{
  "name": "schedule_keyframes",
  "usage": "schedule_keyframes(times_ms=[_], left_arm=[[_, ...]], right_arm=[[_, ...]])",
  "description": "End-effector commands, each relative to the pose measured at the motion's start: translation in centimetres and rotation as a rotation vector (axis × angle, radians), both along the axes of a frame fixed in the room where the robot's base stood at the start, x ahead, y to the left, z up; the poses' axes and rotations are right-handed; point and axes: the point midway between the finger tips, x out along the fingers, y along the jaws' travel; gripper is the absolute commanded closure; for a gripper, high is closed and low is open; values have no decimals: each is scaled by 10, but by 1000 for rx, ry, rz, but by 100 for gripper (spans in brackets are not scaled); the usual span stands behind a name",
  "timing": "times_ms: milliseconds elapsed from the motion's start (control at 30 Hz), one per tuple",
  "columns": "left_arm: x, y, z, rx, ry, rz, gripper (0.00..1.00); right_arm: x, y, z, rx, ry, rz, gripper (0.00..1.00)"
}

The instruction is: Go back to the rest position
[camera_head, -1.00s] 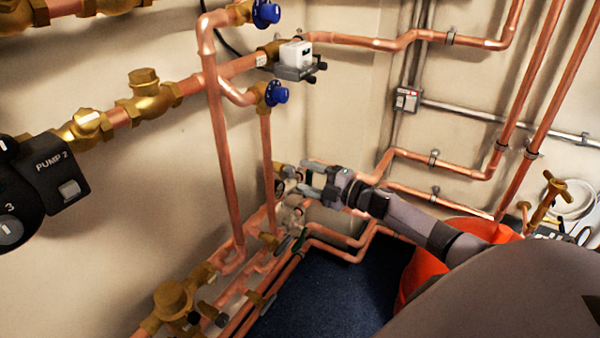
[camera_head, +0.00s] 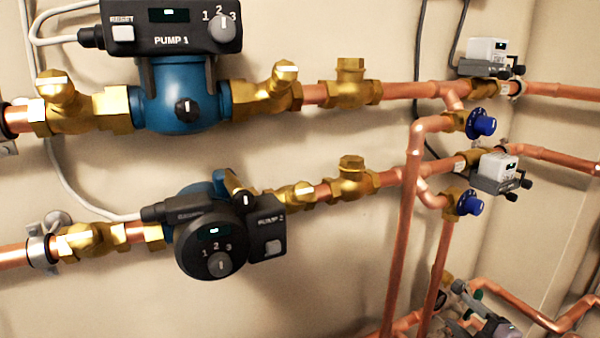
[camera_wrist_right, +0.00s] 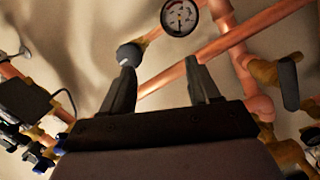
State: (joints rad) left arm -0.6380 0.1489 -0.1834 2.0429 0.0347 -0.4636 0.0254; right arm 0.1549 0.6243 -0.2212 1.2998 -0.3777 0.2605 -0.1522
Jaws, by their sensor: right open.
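My right gripper (camera_head: 456,307) shows at the bottom right of the head view, partly cut off by the lower edge. It is low beside the copper pipes. In the right wrist view its two dark fingers (camera_wrist_right: 160,66) stand apart with nothing held between them. Copper pipes, a round dial gauge and a dark round knob show beyond the fingers; I cannot tell how far away they are. My left gripper is in neither view.
Blue pump 1 (camera_head: 180,95) and black pump 2 (camera_head: 210,240) sit on horizontal pipe runs along the wall. Vertical copper pipes (camera_head: 408,225) with blue-knobbed valves (camera_head: 470,204) stand near my right gripper. A gauge (camera_wrist_right: 179,16) shows in the wrist view.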

Motion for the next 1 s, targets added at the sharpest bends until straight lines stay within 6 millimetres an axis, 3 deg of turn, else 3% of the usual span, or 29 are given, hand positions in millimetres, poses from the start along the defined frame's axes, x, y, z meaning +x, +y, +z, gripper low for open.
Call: schedule_keyframes(times_ms=[33,267,500,800,1000], left_arm=[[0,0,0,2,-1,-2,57],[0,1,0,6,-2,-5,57],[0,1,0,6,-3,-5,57],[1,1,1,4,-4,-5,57],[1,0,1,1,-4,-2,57]], right_arm=[[-7,12,-8,44,33,-35,39],[-48,51,-38,237,229,-236,39],[-119,87,-64,434,505,-446,39],[-229,125,-70,619,883,-668,39],[-284,140,-61,677,1059,-753,39]])
